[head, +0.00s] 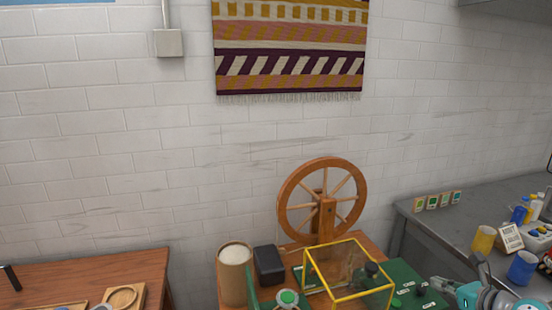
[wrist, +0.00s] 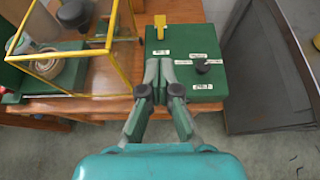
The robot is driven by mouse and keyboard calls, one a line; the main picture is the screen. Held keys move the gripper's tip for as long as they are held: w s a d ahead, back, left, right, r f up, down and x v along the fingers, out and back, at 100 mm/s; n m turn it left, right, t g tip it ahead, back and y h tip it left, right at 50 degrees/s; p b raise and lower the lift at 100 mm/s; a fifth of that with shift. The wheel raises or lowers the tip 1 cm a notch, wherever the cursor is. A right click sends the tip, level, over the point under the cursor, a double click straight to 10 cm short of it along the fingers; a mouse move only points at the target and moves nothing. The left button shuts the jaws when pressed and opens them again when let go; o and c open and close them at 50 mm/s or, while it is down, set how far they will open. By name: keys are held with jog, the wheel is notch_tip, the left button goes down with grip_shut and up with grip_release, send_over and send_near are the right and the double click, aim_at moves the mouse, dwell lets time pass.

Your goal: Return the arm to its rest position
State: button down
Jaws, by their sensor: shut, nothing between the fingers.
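My gripper (wrist: 158,68) is shut and empty, its two grey-green fingers together in the middle of the wrist view. Its tips are over the near left part of a green control box (wrist: 205,50) with a yellow lever (wrist: 160,26) and a black knob (wrist: 202,65). I cannot tell whether the tips touch the box. In the head view my gripper (head: 437,285) is at the lower right, beside the green box (head: 412,290), with part of my arm cut off by the bottom edge.
A yellow-framed clear case (head: 347,275) stands left of the control box on a wooden table. Behind it is a wooden spinning wheel (head: 322,200). A grey counter (head: 440,228) with cups stands right. Bare floor (wrist: 260,145) shows in front of the table.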

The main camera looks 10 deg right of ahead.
jog(key=s+a+f+n+h, duration=0.1)
jog(key=s+a+f+n, duration=0.25)
jog(key=a+f, duration=0.5)
jog(key=s+a+f+n+h, duration=0.1)
jog(key=s+a+f+n, duration=0.3)
jog(key=a+f, duration=0.45)
jog(key=s+a+f+n, duration=0.3)
jog(key=s+a+n, duration=0.7)
jog(key=s, duration=0.2)
jog(key=s+a+r+n, duration=0.2)
jog(key=s+r+n, duration=0.1)
jog(key=s+n, duration=0.3)
jog(key=s+a+r+n+t+y, duration=0.1)
jog(key=s+a+r+n, duration=0.2)
jog(key=s+n, duration=0.3)
jog(key=s+a+r+n+t, duration=0.1)
jog(key=s+a+r+n, duration=0.2)
jog(key=s+n, duration=0.3)
jog(key=shift+s+r+y, duration=0.3)
jog(key=shift+s+r, duration=0.15)
jog(key=shift+s, duration=0.55)
